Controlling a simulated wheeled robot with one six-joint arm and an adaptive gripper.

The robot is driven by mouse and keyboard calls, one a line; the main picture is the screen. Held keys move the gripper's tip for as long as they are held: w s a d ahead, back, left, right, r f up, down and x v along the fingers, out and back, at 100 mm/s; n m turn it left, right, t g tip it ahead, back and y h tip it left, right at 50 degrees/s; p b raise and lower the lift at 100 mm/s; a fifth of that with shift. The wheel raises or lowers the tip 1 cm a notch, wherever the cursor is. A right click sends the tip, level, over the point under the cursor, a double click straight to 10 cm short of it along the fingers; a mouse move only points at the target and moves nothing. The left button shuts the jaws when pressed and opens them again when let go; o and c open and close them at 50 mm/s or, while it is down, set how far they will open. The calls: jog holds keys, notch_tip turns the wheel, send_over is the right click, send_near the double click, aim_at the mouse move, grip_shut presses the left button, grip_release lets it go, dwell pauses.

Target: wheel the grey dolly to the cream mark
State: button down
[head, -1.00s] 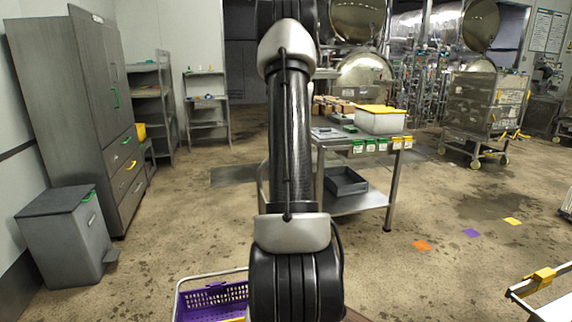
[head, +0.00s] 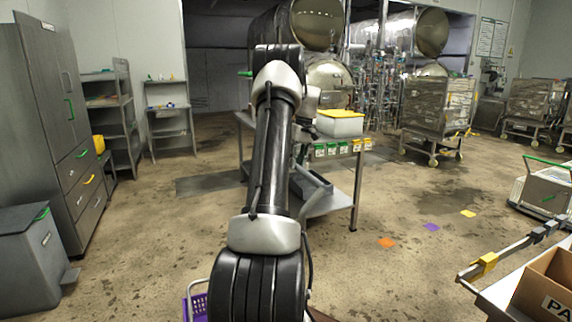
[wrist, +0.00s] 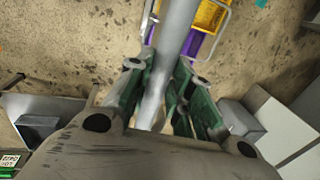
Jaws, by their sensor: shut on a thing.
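My gripper (wrist: 160,105) has green finger pads closed around a pale grey bar (wrist: 178,40) in the wrist view. What the bar belongs to is hidden, so I cannot tell whether it is part of the grey dolly. In the head view my arm covers the gripper, near the steel table. A low cart with a grey body and green push handle (head: 545,190) stands at the right edge. Floor marks in orange (head: 386,242), purple (head: 431,227) and yellow (head: 468,213) lie right of the table. I cannot make out a clearly cream mark.
The steel table (head: 353,190) carries a yellow-lidded white bin (head: 340,126). A purple basket (head: 198,303) is close in front. Grey cabinets (head: 60,110) line the left; a wheeled cage (head: 437,108) stands at back right. A bench (head: 492,290) juts in at lower right. Floor around the marks is clear.

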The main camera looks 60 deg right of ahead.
jog(key=shift+s+d+r, duration=0.1)
jog(key=shift+s+d, duration=0.05)
jog(key=shift+d, duration=0.3)
jog(key=c, duration=1.3)
grip_release()
jog(key=r, duration=0.4)
jog(key=s+d+r, duration=0.1)
jog(key=r, duration=0.2)
jog(key=d+r, duration=0.1)
jog(key=r, duration=0.3)
jog(key=shift+s+r, duration=0.2)
jog(key=shift+r, duration=0.1)
